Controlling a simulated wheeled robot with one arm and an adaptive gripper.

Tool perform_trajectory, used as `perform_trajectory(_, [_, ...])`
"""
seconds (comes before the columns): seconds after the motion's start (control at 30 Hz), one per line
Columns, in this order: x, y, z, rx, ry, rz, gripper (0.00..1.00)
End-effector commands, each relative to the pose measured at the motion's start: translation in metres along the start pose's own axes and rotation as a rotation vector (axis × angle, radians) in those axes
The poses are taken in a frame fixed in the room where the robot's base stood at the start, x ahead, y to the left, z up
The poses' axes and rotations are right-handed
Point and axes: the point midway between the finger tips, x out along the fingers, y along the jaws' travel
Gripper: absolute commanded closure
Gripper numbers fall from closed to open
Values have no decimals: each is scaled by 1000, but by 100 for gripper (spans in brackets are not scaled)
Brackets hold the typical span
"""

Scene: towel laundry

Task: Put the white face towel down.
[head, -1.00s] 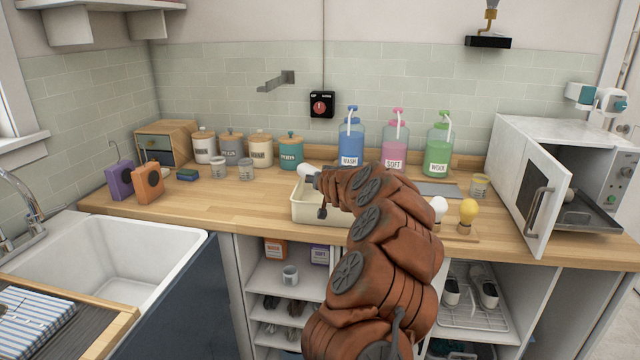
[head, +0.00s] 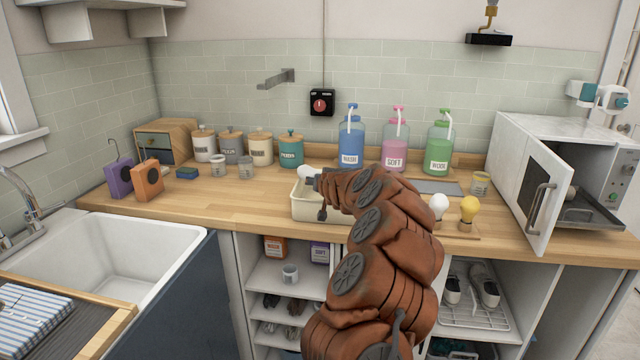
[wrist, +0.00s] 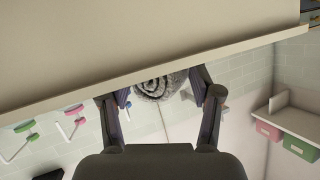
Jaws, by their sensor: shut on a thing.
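My gripper (wrist: 160,86) is shut on a rolled towel (wrist: 154,88), which shows a grey-white spiral end between the two fingers in the wrist view. In the head view a small white end of the towel (head: 306,172) shows at the tip of my arm, above the back left part of a cream tub (head: 318,214) on the wooden counter. My arm hides most of my gripper and the tub's right side. I cannot tell whether the towel touches the tub.
Several lidded canisters (head: 260,148) and pump bottles (head: 351,140) line the back wall. The sink (head: 120,255) is at the left. Clear counter (head: 235,203) lies left of the tub.

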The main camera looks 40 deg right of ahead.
Motion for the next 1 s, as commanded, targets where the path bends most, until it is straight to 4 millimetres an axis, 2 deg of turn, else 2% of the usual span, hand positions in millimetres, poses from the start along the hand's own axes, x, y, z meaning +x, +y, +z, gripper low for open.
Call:
perform_trajectory(0.03, [0, 0, -1, 0, 0, 0, 35])
perform_trajectory(0.3, [0, 0, -1, 0, 0, 0, 9])
perform_trajectory(0.6, [0, 0, -1, 0, 0, 0, 9])
perform_trajectory(0.77, [-3, -2, -8, -1, 0, 0, 9])
perform_trajectory(0.87, [-7, -4, -17, 0, 0, -1, 9])
perform_trajectory(1.0, [-21, -3, -13, 2, 3, -2, 9])
